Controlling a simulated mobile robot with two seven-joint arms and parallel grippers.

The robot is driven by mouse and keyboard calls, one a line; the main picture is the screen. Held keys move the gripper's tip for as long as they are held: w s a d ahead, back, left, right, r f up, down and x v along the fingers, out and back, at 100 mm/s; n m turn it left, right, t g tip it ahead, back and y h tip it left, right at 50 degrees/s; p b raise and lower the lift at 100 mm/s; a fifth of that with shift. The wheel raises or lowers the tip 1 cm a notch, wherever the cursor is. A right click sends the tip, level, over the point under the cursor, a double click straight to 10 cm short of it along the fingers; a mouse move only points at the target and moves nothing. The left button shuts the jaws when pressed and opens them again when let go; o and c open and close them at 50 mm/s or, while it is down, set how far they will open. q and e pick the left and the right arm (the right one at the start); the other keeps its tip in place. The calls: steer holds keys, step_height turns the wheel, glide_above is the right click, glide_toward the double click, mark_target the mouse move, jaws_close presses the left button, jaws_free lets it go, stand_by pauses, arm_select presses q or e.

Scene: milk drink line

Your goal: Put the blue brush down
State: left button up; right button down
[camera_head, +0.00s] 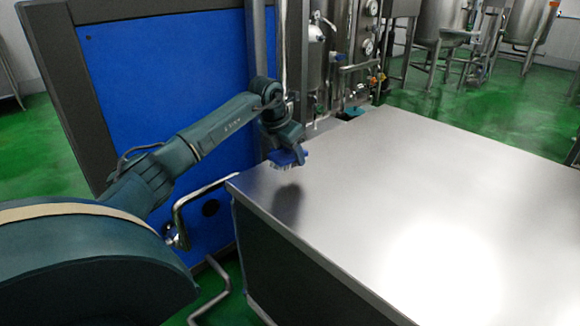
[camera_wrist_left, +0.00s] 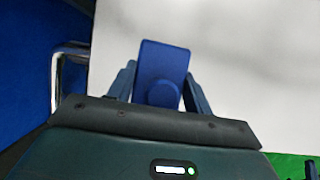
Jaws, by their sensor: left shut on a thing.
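My left gripper (camera_head: 286,150) is shut on a blue brush (camera_head: 288,158) with pale bristles facing down. It holds the brush over the near-left corner area of a steel table (camera_head: 400,180). A dark reflection shows on the table below and right of the brush; whether the bristles touch the top I cannot tell. In the left wrist view the brush (camera_wrist_left: 162,72) sits between the two fingers of the gripper (camera_wrist_left: 160,92), with the pale table top (camera_wrist_left: 250,60) behind it. My right gripper is not in view.
The table top is bare, with wide free room to the right. A blue panel (camera_head: 160,90) with a dark frame stands left, with a bent metal pipe (camera_head: 180,205) beside the table edge. Pipes, gauges and steel tanks (camera_head: 440,20) stand behind on a green floor.

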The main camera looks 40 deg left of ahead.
mark_target(290, 166)
arm_select(q)
step_height(290, 166, down, 3)
steer(key=shift+f, duration=0.25)
steer(key=shift+f, duration=0.45)
steer(key=o, duration=1.3)
